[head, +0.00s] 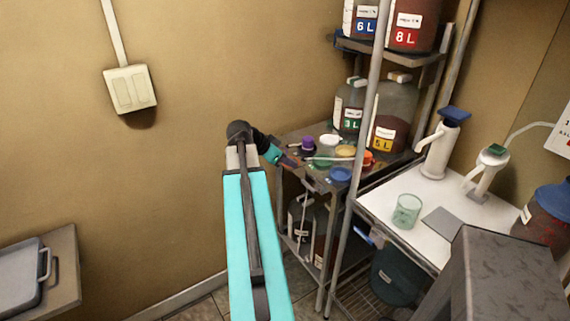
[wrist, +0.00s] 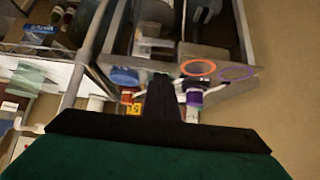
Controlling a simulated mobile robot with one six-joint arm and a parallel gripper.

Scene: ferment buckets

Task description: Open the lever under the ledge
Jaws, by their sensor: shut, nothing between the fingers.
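A small blue piece with a pale part (head: 370,236) sits just below the front edge of the white counter (head: 395,235) in the head view. It looks like the lever, but its setting is too small to tell. A blue piece (wrist: 40,30) that may be the same one shows at the upper left of the wrist view. My gripper (head: 290,163) is beside the lid-covered shelf, left of the counter and well apart from the blue piece. Its dark fingers (wrist: 165,98) are shut and empty.
A metal post (head: 355,170) stands between my gripper and the counter. A blue lid (head: 341,174), other lids and a purple-topped container (head: 308,143) crowd the shelf. A glass (head: 407,211) and a white pump dispenser (head: 440,145) stand on the counter.

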